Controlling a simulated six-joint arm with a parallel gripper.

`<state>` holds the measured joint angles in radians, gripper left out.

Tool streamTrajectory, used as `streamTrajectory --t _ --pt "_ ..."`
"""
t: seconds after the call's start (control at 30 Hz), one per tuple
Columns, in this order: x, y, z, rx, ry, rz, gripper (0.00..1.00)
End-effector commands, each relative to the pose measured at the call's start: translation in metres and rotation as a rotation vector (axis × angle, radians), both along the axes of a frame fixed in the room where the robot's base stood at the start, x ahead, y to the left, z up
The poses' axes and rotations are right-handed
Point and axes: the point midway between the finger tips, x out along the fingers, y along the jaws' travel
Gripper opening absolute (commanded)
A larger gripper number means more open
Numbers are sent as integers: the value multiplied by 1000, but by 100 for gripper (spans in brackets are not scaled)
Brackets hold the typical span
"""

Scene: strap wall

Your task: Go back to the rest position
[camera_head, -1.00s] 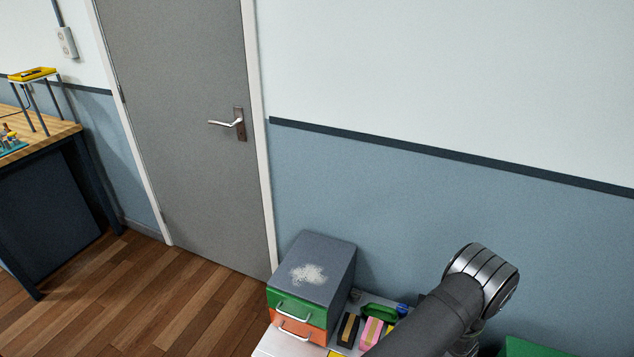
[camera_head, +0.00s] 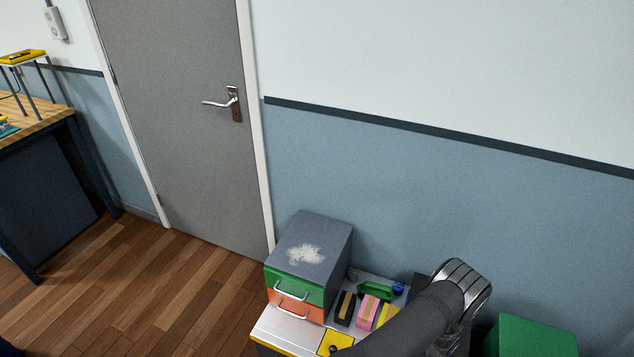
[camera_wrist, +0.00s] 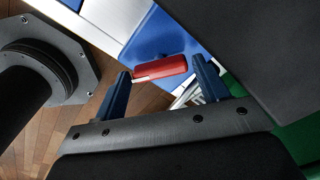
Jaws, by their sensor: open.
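In the wrist view my gripper (camera_wrist: 161,90) is open, with its two blue fingers spread apart. A red bar-shaped thing (camera_wrist: 160,68) shows between and beyond the fingertips, over a blue surface (camera_wrist: 160,38). I cannot tell how far it is from the fingers, and nothing is clearly gripped. In the head view only my dark arm shows at the lower right, and the gripper is hidden.
A grey cabinet (camera_head: 318,240) with a green drawer (camera_head: 293,286) and an orange drawer (camera_head: 293,304) stands on a light bench (camera_head: 285,332). Strap-like coloured items (camera_head: 368,310) lie beside it. A green box (camera_head: 530,337) is at the right. Wooden floor (camera_head: 130,270) is clear near the door (camera_head: 180,110).

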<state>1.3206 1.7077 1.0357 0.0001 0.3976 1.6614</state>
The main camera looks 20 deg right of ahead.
Motion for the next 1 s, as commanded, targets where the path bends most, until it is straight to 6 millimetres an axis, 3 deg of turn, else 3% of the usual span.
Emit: streamTrajectory --t 0.27,0.47,1.0 --pt "0 0 0 0 0 0 67" --pt "0 0 11 0 0 0 67" --pt "0 -1 89 -2 0 -1 67"
